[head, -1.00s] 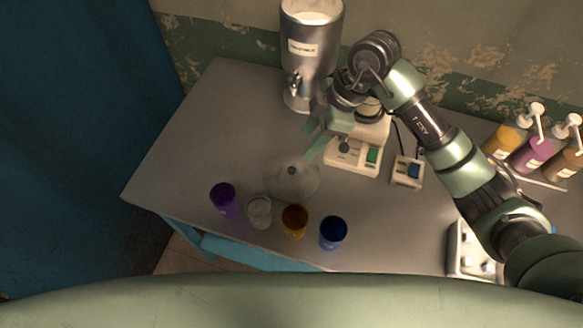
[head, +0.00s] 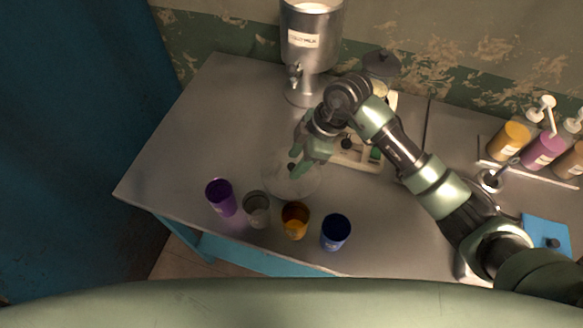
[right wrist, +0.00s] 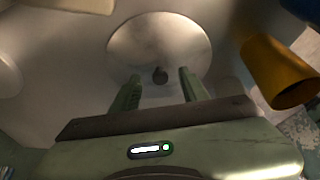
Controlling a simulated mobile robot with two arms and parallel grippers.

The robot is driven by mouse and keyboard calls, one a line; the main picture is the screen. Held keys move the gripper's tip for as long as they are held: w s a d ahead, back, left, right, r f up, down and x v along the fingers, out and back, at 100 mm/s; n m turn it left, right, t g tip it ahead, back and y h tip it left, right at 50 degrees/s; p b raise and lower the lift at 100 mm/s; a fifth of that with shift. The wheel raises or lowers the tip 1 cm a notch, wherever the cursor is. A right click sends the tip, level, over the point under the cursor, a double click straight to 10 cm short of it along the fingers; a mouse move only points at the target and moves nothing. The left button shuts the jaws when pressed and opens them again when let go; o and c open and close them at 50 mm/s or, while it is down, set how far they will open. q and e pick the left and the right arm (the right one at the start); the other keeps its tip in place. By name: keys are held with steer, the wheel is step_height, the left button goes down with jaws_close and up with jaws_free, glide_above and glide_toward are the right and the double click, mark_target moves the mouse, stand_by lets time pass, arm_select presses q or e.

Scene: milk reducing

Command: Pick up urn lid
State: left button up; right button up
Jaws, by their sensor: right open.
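The urn lid (head: 290,184) is a round, shiny grey disc with a small dark knob, lying on the table behind the row of cups. It also shows in the right wrist view (right wrist: 160,38), with its knob toward my fingers. My right gripper (head: 296,164) is open and empty, over the knob side of the lid. In the right wrist view the knob appears between the two green fingertips (right wrist: 160,78); I cannot tell whether they are level with it. The metal urn (head: 311,62) stands open at the back, with white liquid inside. My left gripper is not in view.
Purple (head: 221,198), grey (head: 257,209), amber (head: 295,220) and blue (head: 335,232) cups line the front edge. A pale device (head: 356,158) is partly hidden behind my right gripper. Pump bottles (head: 510,140) stand at the right. The table's left part is clear.

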steer(key=shift+a+f, duration=0.25)
steer(key=shift+f, duration=0.45)
jaws_close()
steer(key=shift+r, duration=0.1)
